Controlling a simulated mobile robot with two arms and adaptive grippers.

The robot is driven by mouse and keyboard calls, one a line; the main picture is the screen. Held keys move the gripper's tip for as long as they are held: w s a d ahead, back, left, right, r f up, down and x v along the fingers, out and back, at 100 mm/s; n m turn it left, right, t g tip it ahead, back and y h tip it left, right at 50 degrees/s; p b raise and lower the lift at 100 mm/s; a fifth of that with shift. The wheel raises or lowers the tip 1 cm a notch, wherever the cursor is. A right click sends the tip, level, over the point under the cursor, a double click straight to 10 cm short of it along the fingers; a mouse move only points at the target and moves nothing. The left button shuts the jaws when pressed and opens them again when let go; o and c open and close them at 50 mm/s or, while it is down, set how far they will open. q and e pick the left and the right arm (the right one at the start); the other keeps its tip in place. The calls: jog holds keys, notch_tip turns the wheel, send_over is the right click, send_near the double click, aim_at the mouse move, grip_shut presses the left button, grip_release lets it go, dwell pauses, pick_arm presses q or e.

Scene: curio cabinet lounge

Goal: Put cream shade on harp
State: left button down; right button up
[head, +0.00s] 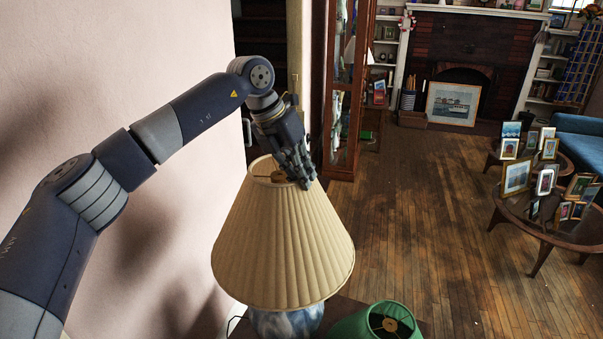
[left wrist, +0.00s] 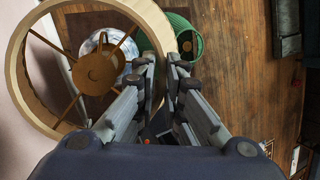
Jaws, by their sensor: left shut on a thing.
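The cream pleated shade (head: 280,245) hangs upright in the head view, above a blue-and-white lamp base (head: 287,322). My left gripper (head: 303,178) is shut on the shade's top rim at its right side. In the left wrist view my gripper (left wrist: 163,68) pinches the shade's wall (left wrist: 18,75). The brown hub (left wrist: 97,72) and spokes of the shade show there, with part of the lamp base (left wrist: 127,47) below, off to the hub's upper right. The harp cannot be made out; the shade hides the base's top in the head view. My right gripper is out of view.
A green shade (head: 360,322) stands on the dark table (head: 345,303), close to the right of the lamp base. A pale wall (head: 120,70) is near on the left. A glass cabinet (head: 345,110) stands behind. Wood floor (head: 430,220) is open to the right.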

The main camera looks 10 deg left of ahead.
pick_arm(q)
jog(key=shift+f, duration=0.1)
jog(key=shift+f+b, duration=0.65)
jog(key=shift+f, duration=0.35)
jog(key=c, duration=1.6)
grip_release()
jog(key=v, duration=1.2)
